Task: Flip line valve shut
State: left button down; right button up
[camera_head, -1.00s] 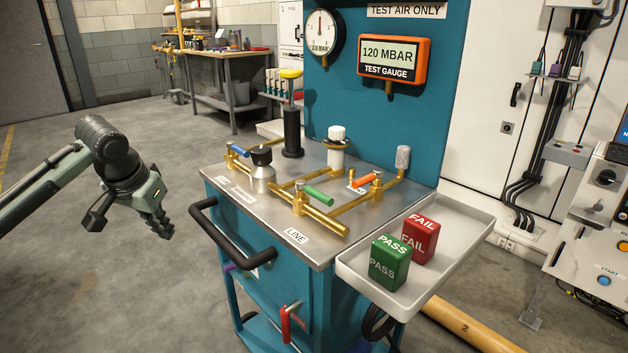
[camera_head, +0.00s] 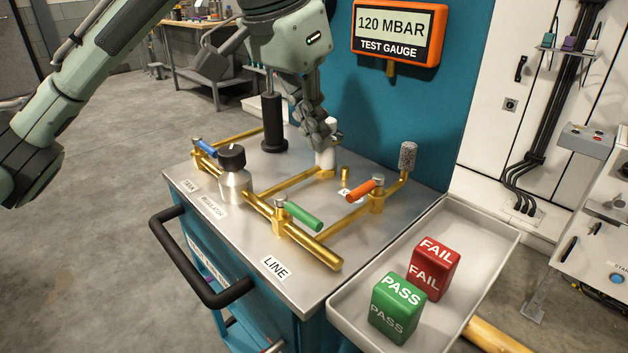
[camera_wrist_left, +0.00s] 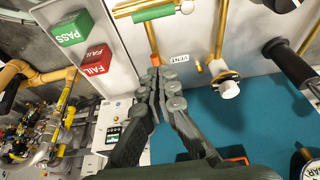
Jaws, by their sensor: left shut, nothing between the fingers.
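The line valve's green handle (camera_head: 304,216) sits on the brass pipe behind the LINE label (camera_head: 275,267). It lies roughly parallel to the main pipe. The green handle also shows at the top of the left wrist view (camera_wrist_left: 154,13). My left gripper (camera_head: 322,138) is shut and empty, above the bench beside the white-capped fitting, back from the green handle. In the left wrist view its fingers (camera_wrist_left: 163,85) point toward the orange handle (camera_wrist_left: 155,60) by the VENT label (camera_wrist_left: 181,59). My right gripper is not in view.
A blue handle (camera_head: 206,148), a black-topped regulator (camera_head: 233,180) and a black post (camera_head: 272,130) stand on the bench. A tray (camera_head: 490,236) at right holds the green PASS block (camera_head: 398,307) and red FAIL block (camera_head: 434,268). The test gauge (camera_head: 394,33) reads 120 MBAR.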

aim_at(298, 213)
pick_arm(q)
jog(key=x, duration=0.9)
jog(key=shift+s+d+f, duration=0.1)
jog(key=shift+f, duration=0.25)
jog(key=shift+s+a+f, duration=0.15)
jog(key=shift+s+a, duration=0.4)
jog(key=shift+s+a+f, duration=0.15)
jog(key=shift+s+a, duration=0.4)
jog(key=shift+a, duration=0.05)
jog(key=shift+s+a+f, duration=0.15)
jog(key=shift+s+a, duration=0.05)
jog(key=shift+s, duration=0.05)
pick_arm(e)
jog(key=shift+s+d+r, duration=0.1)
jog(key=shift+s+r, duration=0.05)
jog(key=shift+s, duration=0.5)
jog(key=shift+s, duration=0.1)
pick_arm(q)
jog(key=shift+a, duration=0.1)
